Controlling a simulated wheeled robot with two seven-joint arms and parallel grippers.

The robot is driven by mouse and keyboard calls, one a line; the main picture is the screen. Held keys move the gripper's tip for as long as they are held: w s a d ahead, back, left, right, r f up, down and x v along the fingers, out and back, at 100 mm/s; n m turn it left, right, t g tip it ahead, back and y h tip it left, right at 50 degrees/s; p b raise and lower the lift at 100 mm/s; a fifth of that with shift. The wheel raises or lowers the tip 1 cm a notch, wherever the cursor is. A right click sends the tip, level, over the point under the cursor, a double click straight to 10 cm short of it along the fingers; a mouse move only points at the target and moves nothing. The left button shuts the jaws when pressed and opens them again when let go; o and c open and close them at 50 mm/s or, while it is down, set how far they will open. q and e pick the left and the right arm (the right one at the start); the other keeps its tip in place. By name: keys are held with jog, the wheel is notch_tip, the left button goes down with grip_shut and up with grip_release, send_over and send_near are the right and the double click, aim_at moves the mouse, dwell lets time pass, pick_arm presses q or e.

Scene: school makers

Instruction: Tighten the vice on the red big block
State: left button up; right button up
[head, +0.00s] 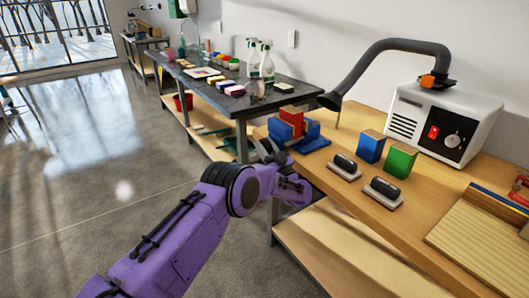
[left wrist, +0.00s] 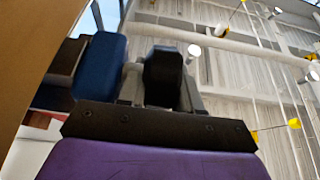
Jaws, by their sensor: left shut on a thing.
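The red big block (head: 291,118) stands upright between the blue jaws of the vice (head: 312,138), on the near left end of the wooden bench. My left gripper (head: 270,150) is at the vice's left front side, below the block. In the left wrist view my left gripper (left wrist: 160,90) is shut on a black part, apparently the vice handle (left wrist: 163,68), with a blue vice body (left wrist: 100,62) beside it. The gripper hides most of the handle in the head view. Whether the jaws press on the block cannot be told. My right gripper is out of view.
On the wooden bench (head: 375,205) stand a blue block (head: 371,147), a green block (head: 401,161), two black-handled tools (head: 384,190) and a white fume extractor (head: 443,122). A dark table (head: 215,103) with bottles stands behind. Open floor lies left.

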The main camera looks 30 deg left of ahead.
pick_arm(q)
jog(key=shift+f, duration=0.1)
jog(key=o, duration=0.7)
jog(key=b+v, duration=0.1)
jog(key=v, duration=0.9)
jog(key=shift+s+d, duration=0.1)
jog(key=shift+d, duration=0.2)
